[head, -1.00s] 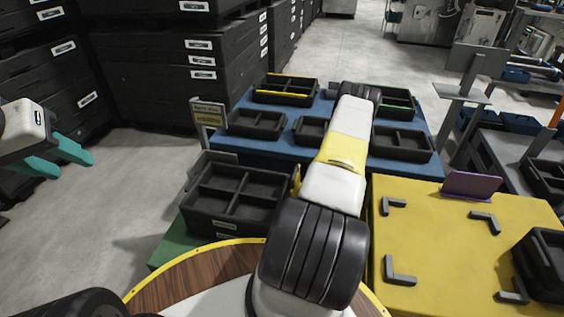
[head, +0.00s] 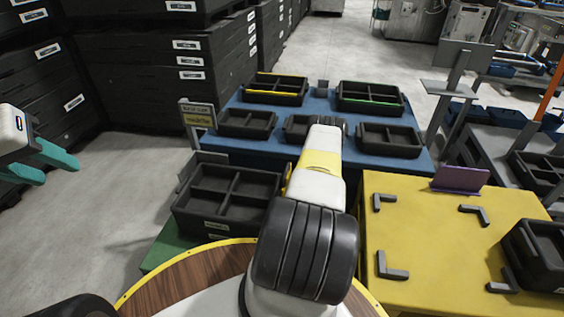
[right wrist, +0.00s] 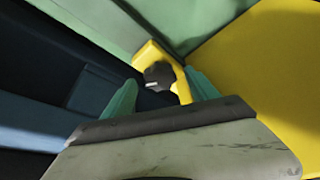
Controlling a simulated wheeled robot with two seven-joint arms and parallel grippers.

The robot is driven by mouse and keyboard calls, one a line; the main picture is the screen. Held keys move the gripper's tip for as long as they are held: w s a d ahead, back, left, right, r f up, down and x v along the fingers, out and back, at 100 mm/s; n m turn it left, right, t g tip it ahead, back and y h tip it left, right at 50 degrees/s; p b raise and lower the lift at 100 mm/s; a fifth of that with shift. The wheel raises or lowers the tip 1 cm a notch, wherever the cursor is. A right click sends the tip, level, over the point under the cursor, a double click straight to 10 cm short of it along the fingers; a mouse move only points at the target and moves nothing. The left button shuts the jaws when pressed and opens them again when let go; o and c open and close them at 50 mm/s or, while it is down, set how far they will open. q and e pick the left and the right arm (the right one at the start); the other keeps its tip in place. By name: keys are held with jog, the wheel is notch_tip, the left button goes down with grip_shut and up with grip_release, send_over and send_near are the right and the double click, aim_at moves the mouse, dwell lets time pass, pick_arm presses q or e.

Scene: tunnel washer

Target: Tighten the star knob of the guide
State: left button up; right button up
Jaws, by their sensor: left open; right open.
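In the right wrist view a dark star knob (right wrist: 158,74) with a small light mark sits on a yellow guide (right wrist: 149,53). My right gripper (right wrist: 160,81) is open, with one teal finger on each side of the knob in this view. I cannot tell whether either finger touches it. In the head view my right arm reaches forward and its gripper is hidden, as are the knob and guide. My left gripper (head: 59,170) is open and empty at the far left, above the floor.
A blue table (head: 250,152) carries several black trays. A divided black bin (head: 222,226) stands nearer, on the left. A yellow table (head: 430,235) with grey corner brackets and a purple plate (head: 460,180) is on the right. Stacked dark crates (head: 145,85) fill the left background.

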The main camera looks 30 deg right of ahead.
jog(key=c, duration=1.4)
jog(key=shift+o, duration=0.2)
jog(key=m+h, duration=0.1)
jog(key=m, duration=0.3)
jog(key=shift+a+m+h, duration=0.2)
jog(key=shift+m+h, duration=0.2)
jog(key=o, duration=1.4)
jog(key=shift+c, duration=0.2)
